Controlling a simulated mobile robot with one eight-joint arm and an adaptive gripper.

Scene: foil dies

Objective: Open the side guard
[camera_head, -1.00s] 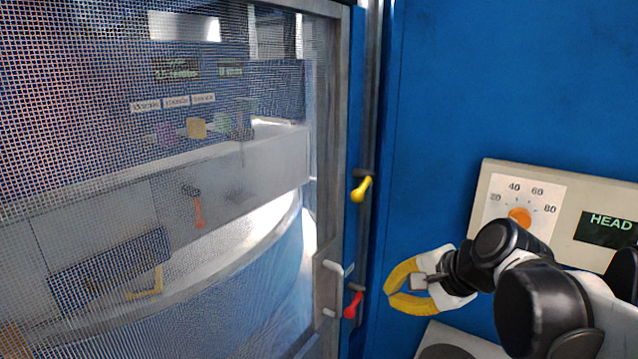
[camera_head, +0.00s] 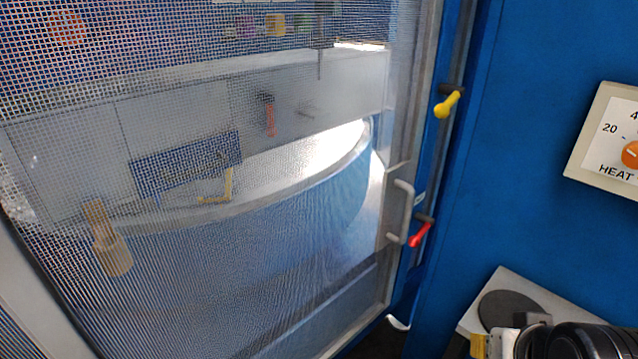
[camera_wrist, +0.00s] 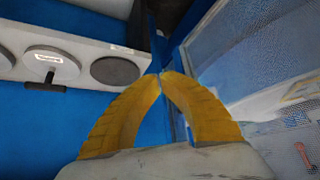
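The side guard is a mesh door in a grey frame (camera_head: 408,130) and fills the left and middle of the head view. It appears closed against the blue post. Its pale bar handle (camera_head: 406,208) is on the frame's right edge. A red lever (camera_head: 421,233) sits just right of the handle, and a yellow lever (camera_head: 447,104) is higher up. In the wrist view, my gripper (camera_wrist: 160,75) has its yellow fingertips together with nothing between them. In the head view it is mostly cut off at the bottom right, apart from the handle.
A blue panel (camera_head: 540,90) with a heat dial box (camera_head: 605,150) stands at right. Behind the mesh are a bench and a brush-like tool (camera_head: 110,245).

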